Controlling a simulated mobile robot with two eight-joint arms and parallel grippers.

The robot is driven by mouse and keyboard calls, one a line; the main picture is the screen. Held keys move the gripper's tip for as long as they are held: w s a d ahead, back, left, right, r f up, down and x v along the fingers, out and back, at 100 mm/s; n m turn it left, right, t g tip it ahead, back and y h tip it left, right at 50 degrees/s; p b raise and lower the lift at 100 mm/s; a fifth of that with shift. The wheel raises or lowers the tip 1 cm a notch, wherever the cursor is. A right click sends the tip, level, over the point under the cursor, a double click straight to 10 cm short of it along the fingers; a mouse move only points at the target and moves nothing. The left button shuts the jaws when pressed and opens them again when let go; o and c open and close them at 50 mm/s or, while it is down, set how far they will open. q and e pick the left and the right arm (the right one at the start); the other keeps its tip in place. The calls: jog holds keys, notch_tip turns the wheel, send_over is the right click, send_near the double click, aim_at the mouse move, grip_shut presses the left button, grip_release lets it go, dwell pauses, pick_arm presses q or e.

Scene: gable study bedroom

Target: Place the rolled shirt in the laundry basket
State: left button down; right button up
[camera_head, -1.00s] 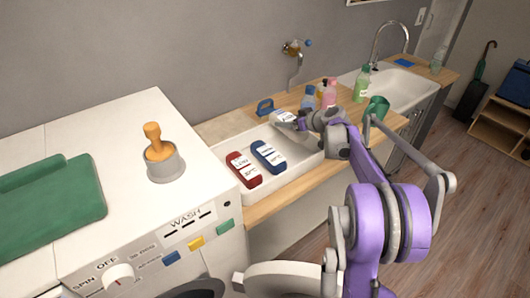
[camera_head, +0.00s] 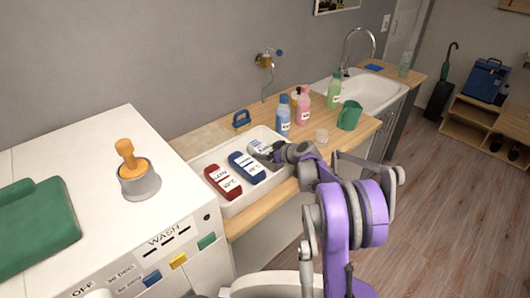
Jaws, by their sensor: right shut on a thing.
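My right gripper (camera_head: 266,156) is shut on a white block with a dark label (camera_head: 260,147) at the right end of a white tray (camera_head: 232,208). The fingers hide part of the block; I cannot tell whether it touches the tray floor. A red labelled block (camera_head: 222,182) and a blue labelled block (camera_head: 247,168) lie side by side in the tray. A green folded cloth (camera_head: 35,228) with a rolled-looking edge lies on the white washing machine (camera_head: 90,165); I cannot tell whether it is a shirt. No laundry basket shows. My left gripper is not in view.
An orange-handled stamp in a grey cup (camera_head: 140,180) stands on the machine.

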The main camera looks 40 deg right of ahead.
jog(key=shift+f, duration=0.1)
jog(key=o, duration=1.4)
jog(key=shift+r, duration=0.25)
jog(key=v, duration=1.1)
jog(key=shift+s, duration=0.45)
